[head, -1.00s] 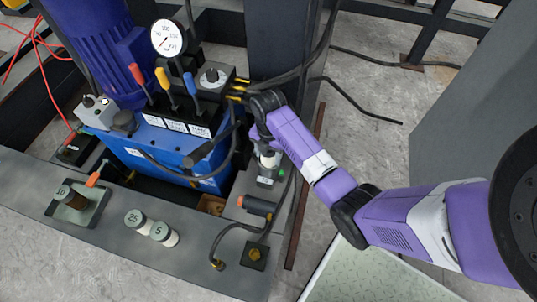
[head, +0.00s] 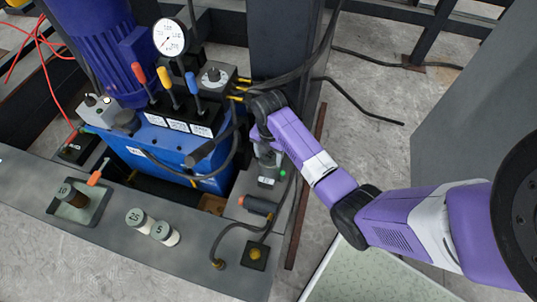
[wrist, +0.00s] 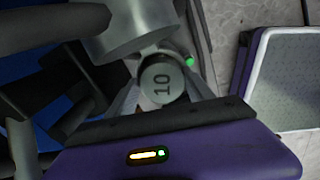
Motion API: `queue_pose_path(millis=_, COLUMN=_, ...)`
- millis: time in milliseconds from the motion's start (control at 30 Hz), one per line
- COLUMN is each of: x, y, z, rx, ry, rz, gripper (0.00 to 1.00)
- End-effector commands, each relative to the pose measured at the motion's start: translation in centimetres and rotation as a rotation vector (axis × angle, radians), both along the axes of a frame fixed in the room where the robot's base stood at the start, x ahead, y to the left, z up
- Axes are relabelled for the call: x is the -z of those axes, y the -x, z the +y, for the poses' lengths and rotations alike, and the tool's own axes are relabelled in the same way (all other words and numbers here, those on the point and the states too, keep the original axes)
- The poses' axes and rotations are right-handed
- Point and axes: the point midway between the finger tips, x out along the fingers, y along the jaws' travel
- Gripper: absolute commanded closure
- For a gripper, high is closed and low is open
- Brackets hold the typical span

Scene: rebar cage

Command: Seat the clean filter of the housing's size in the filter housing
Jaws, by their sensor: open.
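A filter marked 10 (wrist: 162,84) shows its pale round end cap in the wrist view, between my fingers and against the grey metal cylinder of the filter housing (wrist: 128,28). My gripper (wrist: 165,98) is open, with one finger on each side of the cap. I cannot tell how deep the filter sits. In the head view my gripper is beside the blue power unit, largely hidden by my arm. A brown filter marked 10 (head: 72,196) lies in a tray (head: 96,212) at the left. Pale filters marked 25 (head: 138,219) and 5 (head: 166,234) stand on the bench.
The blue power unit (head: 160,150) carries coloured levers (head: 166,84) and a gauge (head: 169,37). Black hoses (head: 230,150) loop near my gripper. A dark cylinder with an orange end (head: 260,205) lies near the bench's right side. A green light (wrist: 189,61) shows beside the housing.

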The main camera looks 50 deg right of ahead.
Motion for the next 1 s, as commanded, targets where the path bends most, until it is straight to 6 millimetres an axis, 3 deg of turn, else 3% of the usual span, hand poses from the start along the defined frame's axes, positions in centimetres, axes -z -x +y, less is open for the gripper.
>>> queue_pose_path(millis=33, x=0.6, y=0.8, z=-0.1, rx=0.009, ry=-0.003, rz=0.02, gripper=0.25)
queue_pose_path(millis=100, x=-0.3, y=0.8, z=-0.1, rx=0.009, ry=-0.002, rz=0.018, gripper=0.25)
queue_pose_path(millis=600, x=-10.8, y=0.3, z=-0.1, rx=0.005, ry=-0.002, rz=0.009, gripper=0.25)
queue_pose_path(millis=800, x=-12.4, y=0.3, z=0.0, rx=0.005, ry=-0.002, rz=0.011, gripper=0.25)
queue_pose_path(millis=1000, x=-12.5, y=0.3, z=0.2, rx=0.008, ry=-0.004, rz=0.009, gripper=0.25)
